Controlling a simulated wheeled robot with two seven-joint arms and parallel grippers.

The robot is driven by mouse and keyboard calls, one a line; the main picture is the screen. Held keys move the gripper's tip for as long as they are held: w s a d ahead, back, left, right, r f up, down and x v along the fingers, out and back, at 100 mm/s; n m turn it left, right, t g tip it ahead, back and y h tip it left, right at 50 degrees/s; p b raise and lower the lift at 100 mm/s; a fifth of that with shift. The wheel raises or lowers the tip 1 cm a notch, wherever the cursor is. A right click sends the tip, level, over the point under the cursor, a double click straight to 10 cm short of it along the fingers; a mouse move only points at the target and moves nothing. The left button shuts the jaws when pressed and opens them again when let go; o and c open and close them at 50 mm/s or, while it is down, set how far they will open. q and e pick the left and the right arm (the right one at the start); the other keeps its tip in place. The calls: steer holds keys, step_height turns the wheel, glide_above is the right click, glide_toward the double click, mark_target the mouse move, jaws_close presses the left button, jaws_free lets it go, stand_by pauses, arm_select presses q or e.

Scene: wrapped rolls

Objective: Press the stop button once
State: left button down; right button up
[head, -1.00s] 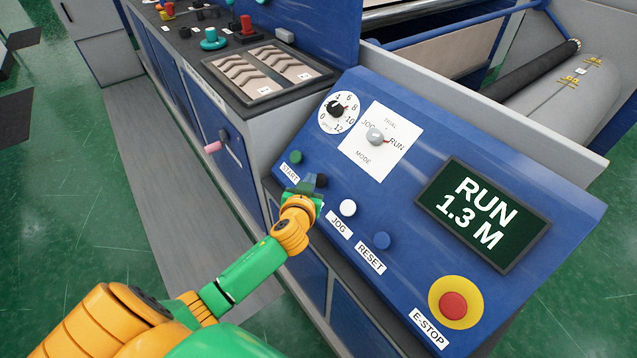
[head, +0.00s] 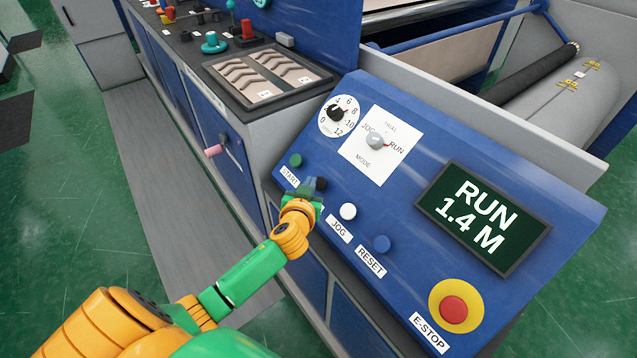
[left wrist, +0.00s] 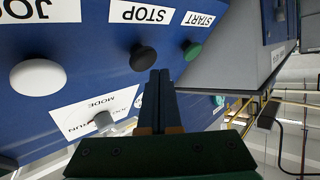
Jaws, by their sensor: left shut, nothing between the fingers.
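The black stop button (head: 321,184) sits on the sloped blue control panel, between the green start button (head: 295,160) and the white jog button (head: 348,211). In the head view its label is hidden behind my left gripper (head: 311,186). The left wrist view shows the black button (left wrist: 143,57) with its STOP label (left wrist: 142,13) upside down. My left gripper (left wrist: 158,73) is shut and empty, its tips close beside the button. I cannot tell whether they touch it. My right gripper is not in view.
The panel also carries a blue reset button (head: 381,243), a red e-stop (head: 453,309) on a yellow ring, a mode switch (head: 375,141) and a speed dial (head: 336,112). The display (head: 482,217) reads RUN 1.4 M. A pink-tipped lever (head: 213,152) sticks out at left.

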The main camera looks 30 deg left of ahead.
arm_select(q)
steer(key=shift+f, duration=0.15)
stand_by(0.8)
steer(key=shift+w+d+f+b, duration=0.15)
steer(key=shift+w+f+b, duration=0.1)
steer(key=shift+b, duration=0.15)
steer(key=shift+w+d+f+b, duration=0.2)
steer(key=shift+w+f+b, duration=0.4)
steer(key=shift+b, duration=0.3)
stand_by(0.8)
steer(key=shift+s, duration=0.1)
steer(key=shift+s+a+r+p, duration=0.1)
steer(key=shift+s+r+p, duration=0.2)
steer(key=shift+r+p, duration=0.35)
steer(key=shift+s+a+r+p, duration=0.2)
steer(key=shift+s+r+p, duration=0.2)
steer(key=shift+p, duration=0.4)
steer(key=shift+f, duration=0.1)
